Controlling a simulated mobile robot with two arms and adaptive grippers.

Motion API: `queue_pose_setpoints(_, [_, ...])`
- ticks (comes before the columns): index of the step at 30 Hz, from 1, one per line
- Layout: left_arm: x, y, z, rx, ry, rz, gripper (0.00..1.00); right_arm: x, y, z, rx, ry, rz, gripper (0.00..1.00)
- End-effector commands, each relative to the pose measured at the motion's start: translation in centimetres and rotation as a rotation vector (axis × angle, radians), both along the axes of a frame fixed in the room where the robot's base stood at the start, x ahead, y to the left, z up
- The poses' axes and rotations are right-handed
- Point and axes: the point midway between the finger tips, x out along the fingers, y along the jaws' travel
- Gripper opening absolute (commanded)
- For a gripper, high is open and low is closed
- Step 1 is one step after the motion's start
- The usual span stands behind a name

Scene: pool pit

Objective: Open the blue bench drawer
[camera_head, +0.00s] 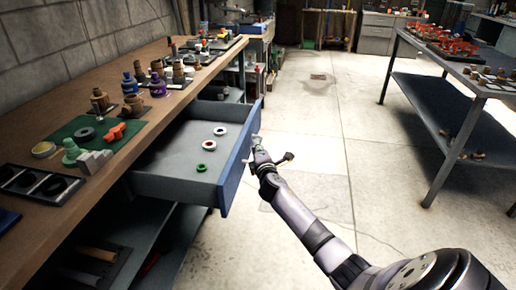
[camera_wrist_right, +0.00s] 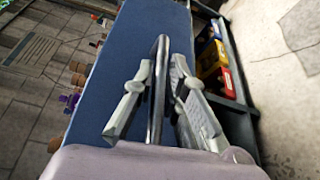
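The blue bench drawer (camera_head: 238,160) stands pulled out from under the wooden workbench, with its grey inside showing. Two red-and-white rings and one green ring lie in it. My right gripper (camera_head: 258,142) is at the outer side of the drawer's blue front. In the right wrist view the blue front (camera_wrist_right: 112,75) fills the middle, and a metal bar handle (camera_wrist_right: 158,100) runs along it. The fingers of my right gripper (camera_wrist_right: 162,64) lie on both sides of the bar, close against it, and look shut on it. My left gripper is not in view.
The wooden workbench (camera_head: 30,125) on the left carries fittings, bottles and a green mat. A lower shelf lies under it. A metal table (camera_head: 440,95) with red parts stands at the right. The concrete floor (camera_head: 325,125) between them is clear.

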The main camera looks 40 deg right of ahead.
Motion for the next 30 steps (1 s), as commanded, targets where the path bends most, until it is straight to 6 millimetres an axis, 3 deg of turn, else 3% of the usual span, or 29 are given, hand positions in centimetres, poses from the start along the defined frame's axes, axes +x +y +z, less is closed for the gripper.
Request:
queue_pose_setpoints(6, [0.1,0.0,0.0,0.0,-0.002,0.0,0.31,0.0,0.0,0.0,0.0,0.0,-0.001,0.3])
queue_pose_setpoints(17, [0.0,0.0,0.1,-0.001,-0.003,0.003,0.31,-0.3,0.1,0.1,-0.001,-0.002,0.0,0.3])
queue_pose_setpoints(23, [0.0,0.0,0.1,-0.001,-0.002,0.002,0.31,-2.3,1.2,0.2,-0.002,-0.001,0.002,0.3])
queue_pose_setpoints(30, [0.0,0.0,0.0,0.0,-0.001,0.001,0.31,-6.5,3.4,0.5,-0.001,0.001,0.002,0.3])
